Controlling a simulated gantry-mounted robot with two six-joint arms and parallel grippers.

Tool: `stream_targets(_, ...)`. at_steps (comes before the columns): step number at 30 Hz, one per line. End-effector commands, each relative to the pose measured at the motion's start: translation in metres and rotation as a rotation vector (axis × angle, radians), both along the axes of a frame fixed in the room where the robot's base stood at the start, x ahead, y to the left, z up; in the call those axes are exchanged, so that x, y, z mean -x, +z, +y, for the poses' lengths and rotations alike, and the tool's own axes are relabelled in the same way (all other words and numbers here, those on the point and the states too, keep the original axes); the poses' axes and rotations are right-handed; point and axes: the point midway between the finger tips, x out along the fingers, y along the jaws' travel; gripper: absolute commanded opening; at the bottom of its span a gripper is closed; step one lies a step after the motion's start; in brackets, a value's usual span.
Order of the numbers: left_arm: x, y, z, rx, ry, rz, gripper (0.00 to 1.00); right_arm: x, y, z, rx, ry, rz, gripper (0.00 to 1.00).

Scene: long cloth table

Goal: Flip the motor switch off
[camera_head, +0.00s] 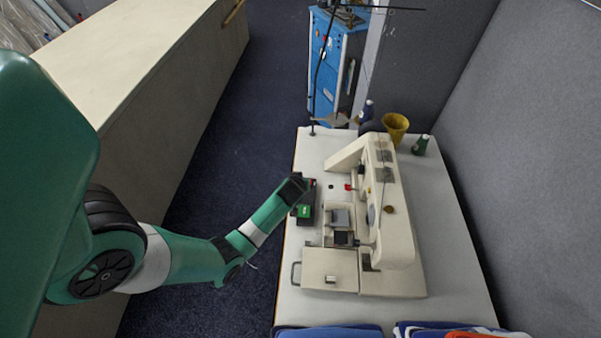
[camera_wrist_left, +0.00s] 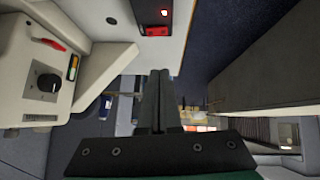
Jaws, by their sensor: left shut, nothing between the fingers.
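Contact cannot be told.
A cream sewing machine (camera_head: 391,215) stands just right of the switch on the white table (camera_head: 444,232). A yellow cup (camera_head: 395,124) and a green bottle (camera_head: 420,144) stand behind it. Folded cloth (camera_head: 330,331) lies at the near edge. A beige cabinet (camera_head: 150,110) is to the left.

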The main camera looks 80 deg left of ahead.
Motion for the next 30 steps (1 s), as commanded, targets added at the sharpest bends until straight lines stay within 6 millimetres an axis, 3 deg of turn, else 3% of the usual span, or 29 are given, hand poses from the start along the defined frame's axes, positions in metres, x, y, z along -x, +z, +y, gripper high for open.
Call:
stream_targets(1, 0.002, 0.008, -0.004, 0.0, -0.002, 0.002, 0.0, 0.0, 0.011, 0.0, 0.0, 0.0, 0.0, 0.5)
stream_targets(3, 0.003, 0.01, -0.007, 0.001, -0.001, 0.001, 0.0, 0.0, 0.013, 0.0, 0.0, 0.0, 0.001, 0.5)
stream_targets(13, 0.004, 0.008, -0.009, 0.0, 0.0, 0.0, 0.0, 0.0, 0.012, 0.0, 0.0, 0.0, 0.001, 0.5)
stream_targets(18, -0.012, 0.015, -0.009, -0.003, -0.002, -0.003, 0.0, 0.0, 0.017, 0.0, 0.0, 0.0, 0.001, 0.5)
stream_targets(26, -0.011, 0.011, -0.008, -0.003, 0.0, -0.002, 0.0, 0.0, 0.013, 0.0, 0.0, 0.0, 0.001, 0.5)
stream_targets(30, -0.014, -0.002, -0.001, -0.003, 0.0, -0.001, 0.0, 0.0, -0.003, 0.0, 0.0, 0.0, 0.001, 0.5)
